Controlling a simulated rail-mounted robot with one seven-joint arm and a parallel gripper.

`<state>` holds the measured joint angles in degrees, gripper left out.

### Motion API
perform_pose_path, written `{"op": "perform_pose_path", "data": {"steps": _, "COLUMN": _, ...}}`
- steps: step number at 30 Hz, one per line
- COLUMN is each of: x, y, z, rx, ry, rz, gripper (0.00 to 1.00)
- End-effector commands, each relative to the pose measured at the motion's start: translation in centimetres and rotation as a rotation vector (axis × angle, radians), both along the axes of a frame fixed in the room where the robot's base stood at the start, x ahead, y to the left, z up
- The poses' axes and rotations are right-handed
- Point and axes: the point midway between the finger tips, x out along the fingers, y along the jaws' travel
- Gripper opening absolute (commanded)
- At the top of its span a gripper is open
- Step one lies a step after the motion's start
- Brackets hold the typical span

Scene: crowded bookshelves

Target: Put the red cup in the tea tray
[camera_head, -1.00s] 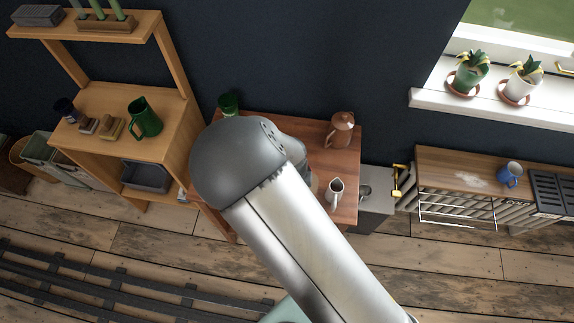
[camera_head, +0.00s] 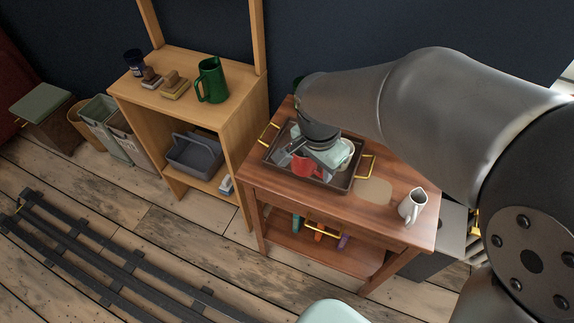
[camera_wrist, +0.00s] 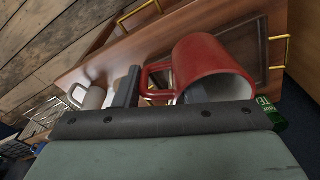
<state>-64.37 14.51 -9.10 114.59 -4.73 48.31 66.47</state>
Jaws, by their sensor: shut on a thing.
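The red cup (camera_head: 306,167) is held at my gripper (camera_head: 291,153), over the dark tea tray (camera_head: 341,188) with gold handles on the side table. The jaws are shut on the cup. The tray's dark rim and gold handles show behind it in that view. I cannot tell whether the cup's base touches the tray. My wrist hides part of the tray.
A white pitcher (camera_head: 412,206) stands on the table (camera_head: 320,205) at right. A wooden shelf (camera_head: 185,100) with a green jug (camera_head: 212,80) stands at left. The table front is clear.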

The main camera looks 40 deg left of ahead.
Motion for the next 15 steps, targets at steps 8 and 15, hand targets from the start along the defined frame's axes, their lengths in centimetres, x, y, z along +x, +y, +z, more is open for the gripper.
{"op": "perform_pose_path", "data": {"steps": 8, "x": 2.3, "y": 1.5, "z": -0.7, "rx": -0.004, "ry": 0.003, "rz": 0.041, "gripper": 0.01}}
{"op": "perform_pose_path", "data": {"steps": 15, "x": 5.9, "y": 6.3, "z": -3.4, "rx": -0.003, "ry": 0.002, "rz": 0.040, "gripper": 0.01}}
